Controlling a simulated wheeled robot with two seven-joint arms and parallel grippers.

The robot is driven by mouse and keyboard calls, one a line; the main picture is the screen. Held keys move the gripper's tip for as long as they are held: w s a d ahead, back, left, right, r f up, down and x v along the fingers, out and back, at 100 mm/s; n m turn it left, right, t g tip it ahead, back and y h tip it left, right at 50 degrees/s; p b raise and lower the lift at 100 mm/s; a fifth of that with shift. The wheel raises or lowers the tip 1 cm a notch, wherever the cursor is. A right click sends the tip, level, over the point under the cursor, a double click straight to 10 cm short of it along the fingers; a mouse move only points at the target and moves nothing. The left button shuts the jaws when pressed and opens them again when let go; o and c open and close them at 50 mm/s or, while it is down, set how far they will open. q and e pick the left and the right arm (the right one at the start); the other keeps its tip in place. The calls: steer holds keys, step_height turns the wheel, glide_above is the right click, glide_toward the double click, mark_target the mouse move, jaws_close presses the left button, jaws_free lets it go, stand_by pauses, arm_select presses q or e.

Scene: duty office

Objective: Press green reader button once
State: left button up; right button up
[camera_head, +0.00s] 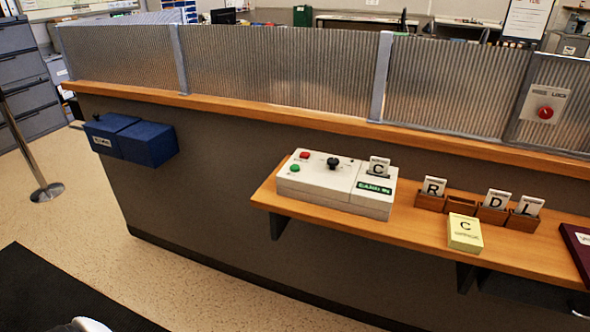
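The green button (295,168) is a small round knob on the left front of the top of a cream reader box (330,183). The reader stands at the left end of a wooden shelf. A red button (305,155) sits just behind the green one, and a black knob (333,163) is to their right. A card marked C (379,167) stands upright in the reader's right part, above a green label. Neither gripper can be made out; only a pale rounded piece, perhaps mine, shows at the bottom left edge.
On the wooden shelf (410,238), right of the reader, wooden holders (462,206) hold cards marked R, D and L. A yellow block marked C (465,233) lies in front. A dark red item (582,245) is at the right edge. A blue box (130,138) hangs on the counter; a red button (545,112) is on the panel.

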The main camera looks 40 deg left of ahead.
arm_select(q)
jaws_close()
stand_by(1.4)
